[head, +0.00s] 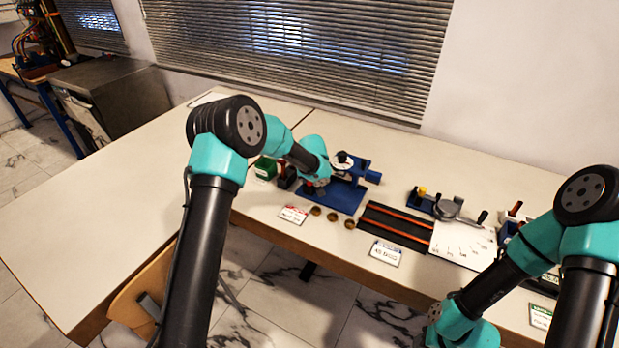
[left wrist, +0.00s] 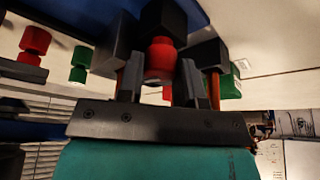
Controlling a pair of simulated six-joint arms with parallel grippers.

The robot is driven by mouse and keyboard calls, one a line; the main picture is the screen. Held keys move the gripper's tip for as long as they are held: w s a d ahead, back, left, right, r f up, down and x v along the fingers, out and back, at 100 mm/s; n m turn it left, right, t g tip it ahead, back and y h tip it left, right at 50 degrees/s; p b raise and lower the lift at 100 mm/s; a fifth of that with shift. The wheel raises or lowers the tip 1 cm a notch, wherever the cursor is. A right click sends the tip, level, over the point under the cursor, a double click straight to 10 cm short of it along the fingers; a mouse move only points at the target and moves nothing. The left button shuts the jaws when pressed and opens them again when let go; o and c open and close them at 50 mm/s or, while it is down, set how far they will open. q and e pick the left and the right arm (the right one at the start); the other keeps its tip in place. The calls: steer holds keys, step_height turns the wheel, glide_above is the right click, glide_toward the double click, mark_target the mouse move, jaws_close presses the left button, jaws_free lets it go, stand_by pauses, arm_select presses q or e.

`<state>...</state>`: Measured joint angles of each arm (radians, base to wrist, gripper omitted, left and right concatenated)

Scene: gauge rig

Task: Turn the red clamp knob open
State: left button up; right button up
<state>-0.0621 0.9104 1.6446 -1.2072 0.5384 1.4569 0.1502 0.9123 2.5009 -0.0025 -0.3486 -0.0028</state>
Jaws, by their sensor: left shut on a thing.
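The red clamp knob (left wrist: 160,58) shows in the left wrist view between the two fingers of my left gripper (left wrist: 160,78). The fingers are shut on it, one on each side. In the head view my left gripper (head: 311,186) reaches down at the left part of the blue fixture (head: 346,200), and my wrist hides most of the knob there. How far the knob is turned cannot be told. My right arm is at the lower right in the head view, but its fingers are not visible.
A green block (head: 265,168) stands left of the fixture. Several brown discs (head: 333,217) and a label card (head: 293,214) lie in front. A black mat with orange rails (head: 395,228) and a white sheet (head: 462,245) lie to the right. The left table is mostly clear.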

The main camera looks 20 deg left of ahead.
arm_select(q)
steer(key=shift+n+y, duration=0.3)
steer(key=shift+n, duration=0.6)
steer(key=shift+g, duration=0.3)
steer(key=o, duration=0.6)
steer(key=v, duration=1.7)
steer(key=shift+s+r, duration=0.15)
steer(key=shift+s, duration=0.05)
steer(key=shift+d, duration=0.1)
